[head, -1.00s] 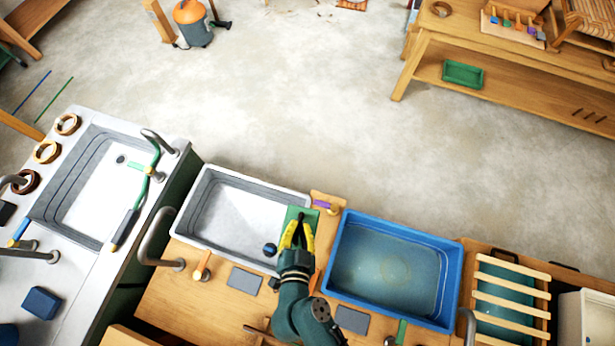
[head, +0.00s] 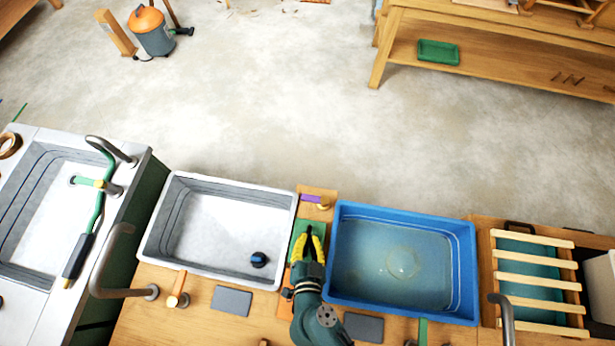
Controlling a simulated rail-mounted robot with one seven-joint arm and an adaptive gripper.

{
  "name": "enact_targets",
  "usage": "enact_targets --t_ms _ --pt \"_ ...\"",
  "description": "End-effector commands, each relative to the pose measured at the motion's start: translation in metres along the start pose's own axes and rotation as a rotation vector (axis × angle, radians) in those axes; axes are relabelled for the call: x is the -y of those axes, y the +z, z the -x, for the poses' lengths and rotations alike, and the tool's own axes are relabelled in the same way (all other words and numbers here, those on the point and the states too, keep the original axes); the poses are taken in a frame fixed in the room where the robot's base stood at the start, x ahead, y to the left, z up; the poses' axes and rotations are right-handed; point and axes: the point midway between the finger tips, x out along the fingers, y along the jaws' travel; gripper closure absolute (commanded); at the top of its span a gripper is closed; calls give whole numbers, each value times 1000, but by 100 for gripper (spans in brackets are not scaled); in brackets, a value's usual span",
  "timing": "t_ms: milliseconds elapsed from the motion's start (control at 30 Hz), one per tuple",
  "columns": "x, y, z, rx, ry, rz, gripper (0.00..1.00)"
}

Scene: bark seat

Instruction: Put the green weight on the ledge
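My gripper (head: 308,236), with yellow finger pads, points away from me over the strip between the grey tub and the blue tub. A flat green piece (head: 298,229) shows under and beside its fingertips; I cannot tell whether this is the green weight or a pad, or whether the fingers touch it. The finger gap is too small to read. Another narrow green piece (head: 422,332) shows at the bottom edge, right of a grey plate. No ledge can be picked out for certain; the wooden strip (head: 330,192) continues beyond the green piece.
The grey tub (head: 178,225) holds a dark blue round object (head: 259,260). The blue tub (head: 465,270) holds water. A purple-and-wood item (head: 316,200) lies beyond my gripper. Metal taps (head: 110,255) rise at left. A slatted rack (head: 535,285) is at right.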

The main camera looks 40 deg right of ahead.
Motion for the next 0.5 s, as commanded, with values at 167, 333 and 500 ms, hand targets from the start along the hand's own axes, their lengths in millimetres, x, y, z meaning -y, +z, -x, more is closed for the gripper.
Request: enact_targets --t_ms 167,333,500 --pt "3 -4 0 -6 -5 -2 100" --pt "2 0 -2 -5 -5 0 100" --pt "-1 4 -4 -4 -4 0 100"
